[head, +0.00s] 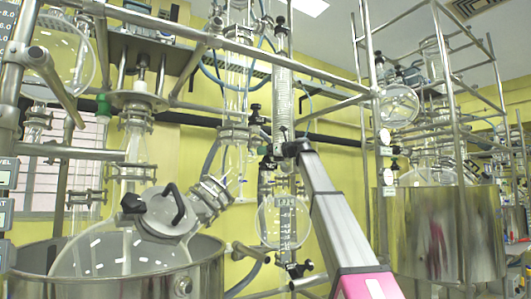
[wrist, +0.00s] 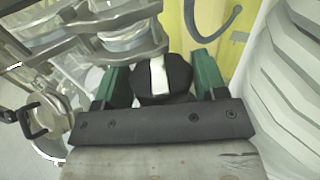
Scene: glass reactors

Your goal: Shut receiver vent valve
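A black valve knob (wrist: 163,80) with a white stripe fills the middle of the wrist view. The stripe runs nearly straight up and down in that picture. My gripper (wrist: 162,78) has its two green fingers apart, one on each side of the knob. The gaps are narrow, and I cannot tell whether either finger touches it. In the head view my gripper (head: 290,148) is small and dark, among the glassware above the round receiver flask (head: 283,222). The knob is not clearly distinguishable there.
Metal clamps (wrist: 110,30) and glass stand close to the left of my gripper in the wrist view. A ribbed pale surface (wrist: 285,70) is close on the right. In the head view a steel vessel (head: 435,235) stands right and a glass reactor (head: 125,250) left.

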